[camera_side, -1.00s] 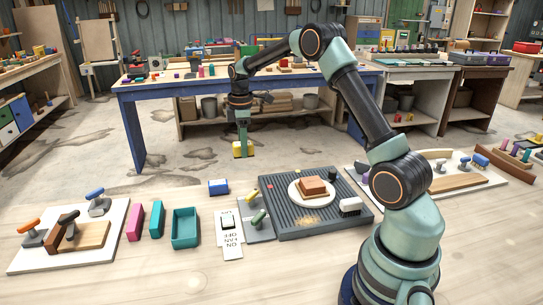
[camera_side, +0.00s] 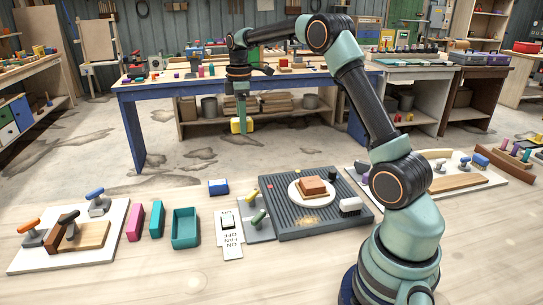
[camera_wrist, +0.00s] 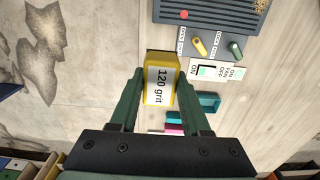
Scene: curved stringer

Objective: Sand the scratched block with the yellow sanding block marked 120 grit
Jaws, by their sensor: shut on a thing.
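My gripper (camera_side: 241,106) is shut on the yellow sanding block (camera_side: 242,126) and holds it in the air, clear of the bench. In the wrist view the yellow sanding block (camera_wrist: 160,80) sits between the two green fingers, with its white "120 grit" label facing the camera. A brown wooden block (camera_side: 313,186), which looks like the scratched block, lies on a round white plate (camera_side: 297,198) on the grey slatted table (camera_side: 280,222). My gripper is up and to the left of it in the side view, apart from it. Scratches are too small to make out.
An ON/FAN/OFF switch panel (camera_side: 229,238) and a grey panel with yellow and green levers (camera_side: 259,219) are left of the slatted table.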

